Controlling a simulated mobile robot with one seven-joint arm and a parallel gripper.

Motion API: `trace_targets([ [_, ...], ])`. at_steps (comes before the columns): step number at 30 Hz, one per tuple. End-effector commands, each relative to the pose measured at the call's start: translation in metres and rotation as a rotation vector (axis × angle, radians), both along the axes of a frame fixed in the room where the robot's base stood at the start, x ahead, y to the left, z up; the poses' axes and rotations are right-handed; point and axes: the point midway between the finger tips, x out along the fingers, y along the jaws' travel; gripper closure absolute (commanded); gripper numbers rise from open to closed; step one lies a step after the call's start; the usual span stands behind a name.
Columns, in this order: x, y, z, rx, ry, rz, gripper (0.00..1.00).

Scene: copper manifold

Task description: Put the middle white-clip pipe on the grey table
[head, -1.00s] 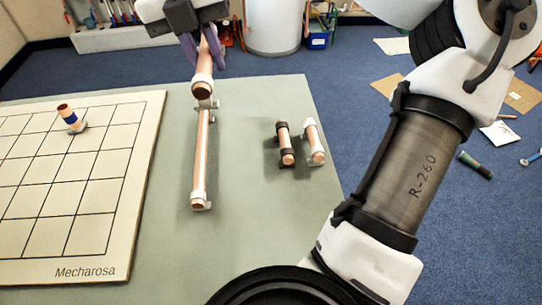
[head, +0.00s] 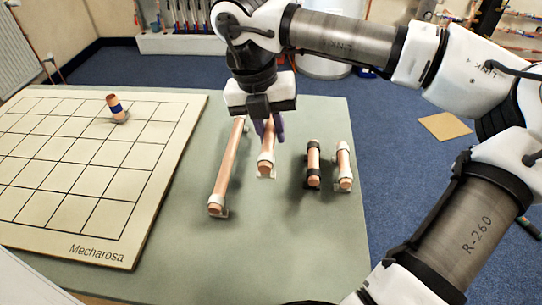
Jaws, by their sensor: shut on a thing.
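My gripper (head: 268,130) is shut on the middle white-clip pipe (head: 267,148), a copper pipe with a white clip at its near end. The pipe's far part is hidden behind my gripper. It is over the grey table (head: 300,255), just right of a longer white-clip pipe (head: 228,167) and roughly in line with it. A small grey foot shows under its near clip; I cannot tell whether it touches the table. Right of it lie a short black-clip pipe (head: 313,160) and a short white-clip pipe (head: 344,163).
A cream gridded board (head: 85,250) marked Mecharosa covers the table's left part. A copper pipe piece with a blue band (head: 115,106) stands tilted on it. The table's front middle is clear. A cardboard piece (head: 445,126) lies on the blue floor.

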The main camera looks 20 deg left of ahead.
Motion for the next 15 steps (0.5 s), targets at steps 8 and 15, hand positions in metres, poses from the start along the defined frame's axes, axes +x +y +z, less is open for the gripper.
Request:
trace_targets([
  [8, 0.000, 0.000, -0.031, 0.001, 0.000, -0.001, 1.00],
  [15, 0.000, 0.000, -0.062, 0.000, 0.002, 0.001, 1.00],
])
